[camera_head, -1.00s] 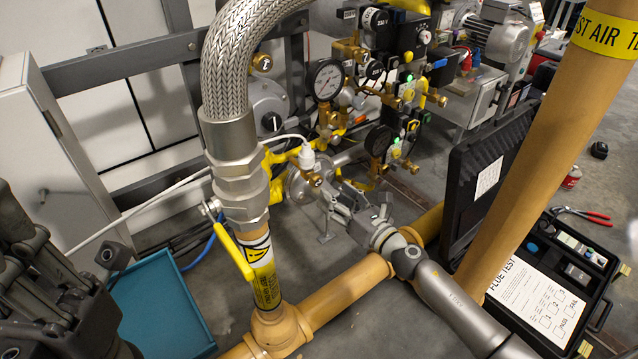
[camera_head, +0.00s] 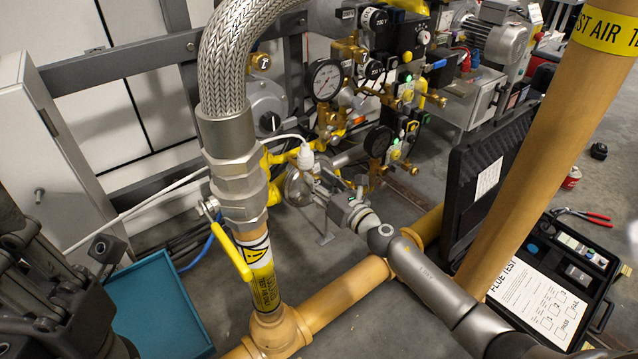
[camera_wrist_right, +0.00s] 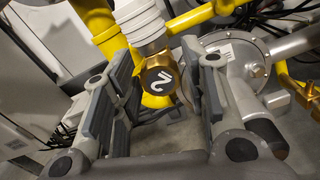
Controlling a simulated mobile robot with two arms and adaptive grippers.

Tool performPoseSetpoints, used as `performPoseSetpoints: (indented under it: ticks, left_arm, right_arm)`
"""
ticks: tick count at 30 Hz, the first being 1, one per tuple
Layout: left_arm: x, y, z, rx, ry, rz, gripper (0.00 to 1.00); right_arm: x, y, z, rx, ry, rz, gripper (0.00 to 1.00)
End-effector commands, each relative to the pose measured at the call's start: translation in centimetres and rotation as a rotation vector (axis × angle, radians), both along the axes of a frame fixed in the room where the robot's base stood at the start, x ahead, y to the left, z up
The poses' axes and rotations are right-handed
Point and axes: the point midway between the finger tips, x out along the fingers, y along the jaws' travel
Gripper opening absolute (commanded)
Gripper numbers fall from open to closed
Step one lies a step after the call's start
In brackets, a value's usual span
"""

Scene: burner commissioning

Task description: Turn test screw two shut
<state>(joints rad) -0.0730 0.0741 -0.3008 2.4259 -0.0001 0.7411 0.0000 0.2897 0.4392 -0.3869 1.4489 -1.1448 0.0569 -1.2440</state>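Test screw two, a brass hex head marked with a 2 (camera_wrist_right: 160,80), sits below a white hose fitting in the right wrist view. The fitting (camera_head: 306,158) also shows in the head view; there the screw is mostly hidden by my gripper. My right gripper (camera_wrist_right: 157,100) is open, one finger on each side of the screw's line. The screw appears at or just beyond the fingertips, with gaps on both sides. In the head view the right gripper (camera_head: 322,190) points up and left towards the fitting. My left gripper (camera_head: 55,285) shows at the lower left, its opening unclear.
A yellow-handled valve (camera_head: 232,252) and braided hose (camera_head: 228,75) stand left of my right gripper. A tan pipe (camera_head: 345,290) runs below it. Gauges (camera_head: 326,79) and brass valves crowd behind. A blue tray (camera_head: 165,310) and black flue test case (camera_head: 545,295) lie on either side.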

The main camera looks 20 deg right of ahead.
Motion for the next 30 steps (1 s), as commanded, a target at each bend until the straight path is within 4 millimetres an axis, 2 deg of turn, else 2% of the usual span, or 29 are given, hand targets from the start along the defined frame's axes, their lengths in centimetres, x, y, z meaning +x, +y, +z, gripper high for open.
performPoseSetpoints:
  ticks: [1,6,17,30]
  left_arm:
    - [-0.01,0.01,0.03,0.0,-0.001,0.0,0.0]
    - [-0.03,0.02,0.05,-0.001,-0.002,0.0,0.0]
    - [-0.1,0.05,0.29,-0.001,-0.005,0.001,0.0]
    - [-0.17,0.23,0.0,-0.01,0.028,-0.001,0.0]
  right_arm:
    - [-0.01,0.01,-0.01,0.0,0.0,0.0,0.29]
    - [-0.02,0.0,-0.01,0.0,0.0,0.0,0.07]
    - [-0.02,-0.01,0.04,0.056,0.02,0.0,0.07]
    - [-0.02,-0.05,0.05,0.382,0.14,0.0,0.07]
